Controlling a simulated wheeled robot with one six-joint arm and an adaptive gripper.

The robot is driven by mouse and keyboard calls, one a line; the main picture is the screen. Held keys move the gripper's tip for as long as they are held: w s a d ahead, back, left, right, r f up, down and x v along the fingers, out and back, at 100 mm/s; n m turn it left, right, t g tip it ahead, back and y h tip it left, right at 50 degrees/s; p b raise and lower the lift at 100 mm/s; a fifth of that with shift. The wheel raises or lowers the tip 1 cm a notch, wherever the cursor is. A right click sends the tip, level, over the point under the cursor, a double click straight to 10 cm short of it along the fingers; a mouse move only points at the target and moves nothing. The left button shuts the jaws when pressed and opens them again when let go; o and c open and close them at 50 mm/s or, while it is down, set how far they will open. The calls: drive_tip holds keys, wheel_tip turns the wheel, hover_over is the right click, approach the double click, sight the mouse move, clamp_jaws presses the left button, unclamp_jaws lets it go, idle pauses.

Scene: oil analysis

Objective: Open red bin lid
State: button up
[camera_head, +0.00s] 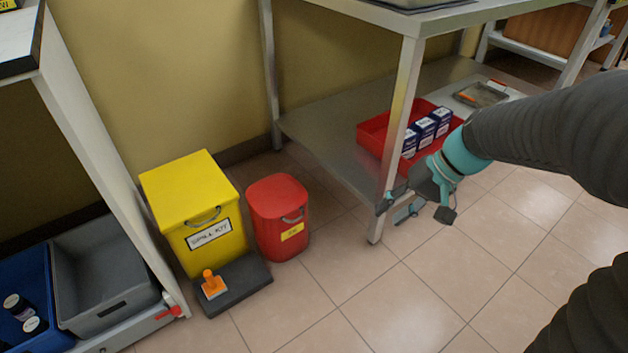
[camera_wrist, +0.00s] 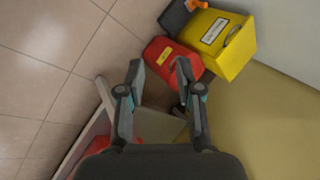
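The red bin (camera_head: 280,218) stands on the tiled floor with its red lid (camera_head: 277,195) closed. In the wrist view the red bin (camera_wrist: 174,62) lies beyond the fingertips. My gripper (camera_head: 419,213) is to the right of the bin, in front of the metal table's leg, and well apart from the bin. In the wrist view my gripper (camera_wrist: 158,66) has its two fingers spread with nothing between them.
A yellow spill kit box (camera_head: 200,205) stands left of the red bin, with a dark block with an orange handle (camera_head: 212,286) before it. A red tray (camera_head: 372,135) holds blue boxes on the shelf. Floor in front is clear.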

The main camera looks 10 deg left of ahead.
drive_tip(key=w+a+f+g+y, duration=0.2)
drive_tip(key=w+a+f+y, duration=0.4)
drive_tip(key=w+f, duration=0.4)
drive_tip(key=m+t+y+p, duration=0.2)
drive_tip(key=y, duration=0.2)
approach(299, 218)
drive_tip(key=a, duration=0.3)
drive_tip(key=a+f, duration=0.1)
drive_tip(key=a, duration=0.6)
drive_tip(key=shift+s+a+f, duration=0.1)
drive_tip(key=shift+s+f, duration=0.2)
drive_tip(key=shift+f, duration=0.1)
clamp_jaws()
